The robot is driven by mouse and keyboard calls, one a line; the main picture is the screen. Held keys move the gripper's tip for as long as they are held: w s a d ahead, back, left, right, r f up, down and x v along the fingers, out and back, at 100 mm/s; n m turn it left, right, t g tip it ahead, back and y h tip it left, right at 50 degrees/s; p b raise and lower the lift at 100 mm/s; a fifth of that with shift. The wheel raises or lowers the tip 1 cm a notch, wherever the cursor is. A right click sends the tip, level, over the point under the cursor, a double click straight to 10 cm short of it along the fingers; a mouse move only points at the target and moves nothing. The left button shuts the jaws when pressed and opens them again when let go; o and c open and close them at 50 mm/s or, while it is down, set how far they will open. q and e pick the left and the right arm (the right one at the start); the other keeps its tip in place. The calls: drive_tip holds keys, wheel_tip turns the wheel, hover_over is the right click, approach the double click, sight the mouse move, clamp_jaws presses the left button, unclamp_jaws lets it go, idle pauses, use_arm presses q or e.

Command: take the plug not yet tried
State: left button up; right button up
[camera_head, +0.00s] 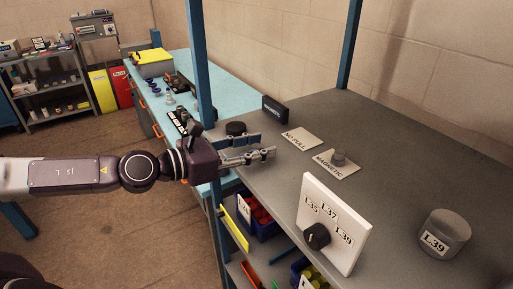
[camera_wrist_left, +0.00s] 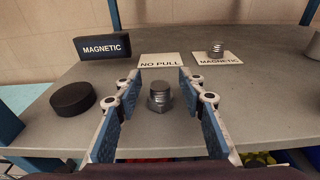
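A grey metal plug (camera_wrist_left: 159,97) with a hex base stands on the grey bench between the fingers of my left gripper (camera_head: 262,146). In the left wrist view the open fingers (camera_wrist_left: 160,92) flank it with a gap on each side. In the head view I cannot make this plug out. Another grey plug (camera_head: 339,159) stands on the white MAGNETIC card (camera_head: 325,167); it looks ridged in the left wrist view (camera_wrist_left: 216,49). The white NO PULL card (camera_head: 300,139) is empty. My right gripper is not in view.
A black puck (camera_wrist_left: 73,98) lies left of the gripper, and a black block marked MAGNETIC (camera_wrist_left: 102,46) stands behind. A white dial panel (camera_head: 330,222) and a grey L39 cylinder (camera_head: 444,234) stand to the right. A blue post (camera_head: 201,70) rises near my left arm.

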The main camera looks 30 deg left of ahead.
use_arm(q)
clamp_jaws()
idle(0.3)
